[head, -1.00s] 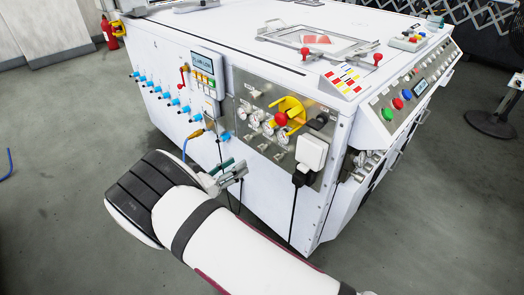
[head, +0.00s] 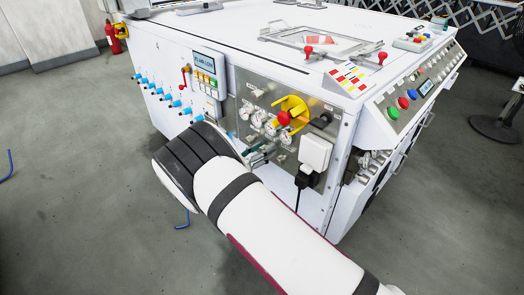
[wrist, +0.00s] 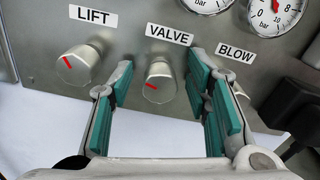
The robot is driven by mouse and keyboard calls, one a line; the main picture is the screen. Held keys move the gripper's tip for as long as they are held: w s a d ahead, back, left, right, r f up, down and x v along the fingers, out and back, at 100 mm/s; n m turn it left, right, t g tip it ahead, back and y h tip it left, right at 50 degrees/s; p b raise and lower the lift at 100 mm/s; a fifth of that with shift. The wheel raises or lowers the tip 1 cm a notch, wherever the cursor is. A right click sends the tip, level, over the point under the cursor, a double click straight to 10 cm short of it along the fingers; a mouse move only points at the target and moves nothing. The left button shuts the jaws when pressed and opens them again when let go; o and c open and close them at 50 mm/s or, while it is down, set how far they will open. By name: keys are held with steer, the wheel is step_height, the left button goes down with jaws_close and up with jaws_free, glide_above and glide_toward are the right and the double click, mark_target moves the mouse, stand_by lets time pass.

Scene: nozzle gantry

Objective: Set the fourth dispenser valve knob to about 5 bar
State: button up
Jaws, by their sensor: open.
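The knob labelled VALVE (wrist: 160,84) is a pale metal knob on a grey panel, in the middle of the wrist view. Its red mark points left and slightly up. My gripper (wrist: 160,92) is open, its teal-padded fingers to either side of this knob, with visible gaps. I cannot tell whether the fingertips reach over its sides. In the head view my gripper (head: 262,154) is at the lower part of the metal panel (head: 262,88), partly hidden by my arm. A gauge (wrist: 207,2) shows only its lower edge above the VALVE label; its needle is not visible.
The LIFT knob (wrist: 78,62) is close left of my gripper. The BLOW knob (wrist: 240,92) is mostly hidden behind the right finger. Another gauge (wrist: 276,14) is at upper right. A yellow-and-red switch (head: 290,112) and white box (head: 315,152) are nearby.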

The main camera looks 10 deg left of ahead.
jaws_close()
steer(key=shift+m, duration=0.3)
steer(key=m+b, duration=0.1)
steer(key=m, duration=0.5)
steer(key=shift+s+d, duration=0.1)
steer(key=m+b, duration=0.2)
steer(key=m, duration=0.4)
steer(key=shift+d+f+m, duration=0.1)
steer(key=shift+m, duration=0.2)
stand_by(0.4)
jaws_free()
steer(key=shift+s, duration=0.1)
